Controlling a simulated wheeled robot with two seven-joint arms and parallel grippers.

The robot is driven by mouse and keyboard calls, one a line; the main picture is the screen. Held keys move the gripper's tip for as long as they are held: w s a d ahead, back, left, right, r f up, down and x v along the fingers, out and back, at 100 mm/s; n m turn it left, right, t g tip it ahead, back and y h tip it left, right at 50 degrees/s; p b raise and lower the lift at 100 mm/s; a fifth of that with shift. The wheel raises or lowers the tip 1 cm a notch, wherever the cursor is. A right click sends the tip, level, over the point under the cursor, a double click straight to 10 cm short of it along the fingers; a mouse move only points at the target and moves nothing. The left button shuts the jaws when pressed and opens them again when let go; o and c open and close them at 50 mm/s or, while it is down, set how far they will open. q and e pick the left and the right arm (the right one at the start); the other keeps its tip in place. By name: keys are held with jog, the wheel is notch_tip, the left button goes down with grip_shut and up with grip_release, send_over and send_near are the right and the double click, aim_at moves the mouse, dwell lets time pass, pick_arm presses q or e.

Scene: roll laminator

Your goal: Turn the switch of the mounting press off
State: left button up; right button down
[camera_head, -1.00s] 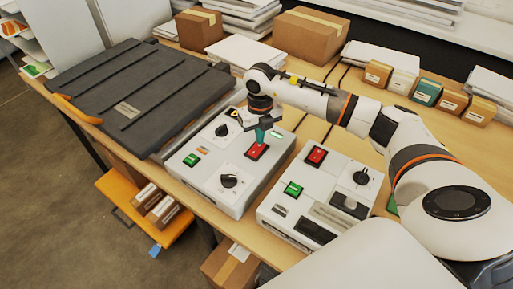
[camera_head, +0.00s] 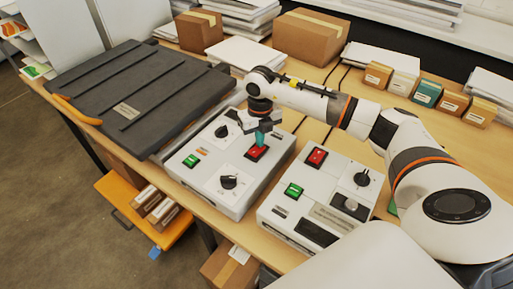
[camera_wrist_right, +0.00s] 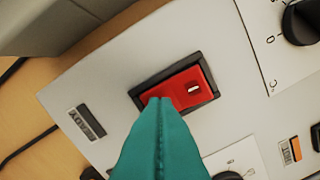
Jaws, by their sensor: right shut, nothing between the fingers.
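The mounting press (camera_head: 140,95) is the wide dark ribbed plate with a light grey control box (camera_head: 215,190) at its right. Its red rocker switch (camera_head: 257,153) sits in a black frame on that box. In the right wrist view, the switch (camera_wrist_right: 190,88) shows a white mark near its right end. My right gripper (camera_head: 259,141) is shut and empty, with teal fingertips at the switch. In the wrist view, the fingertips (camera_wrist_right: 160,101) overlap the switch's near left edge and hide part of it. I cannot tell whether they touch it. My left gripper is out of view.
A second control box (camera_head: 320,200) with its own red switch (camera_head: 316,157) stands close on the right. Black knobs (camera_head: 229,181) rise from the press's box. Cardboard boxes (camera_head: 312,38) and paper stacks line the back of the table. An orange shelf (camera_head: 165,235) hangs below.

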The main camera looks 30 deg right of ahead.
notch_tip(320, 180, up, 7)
jog(key=p, duration=0.3)
jog(key=shift+f+p, duration=0.2)
jog(key=shift+p, duration=0.15)
dwell(0.4)
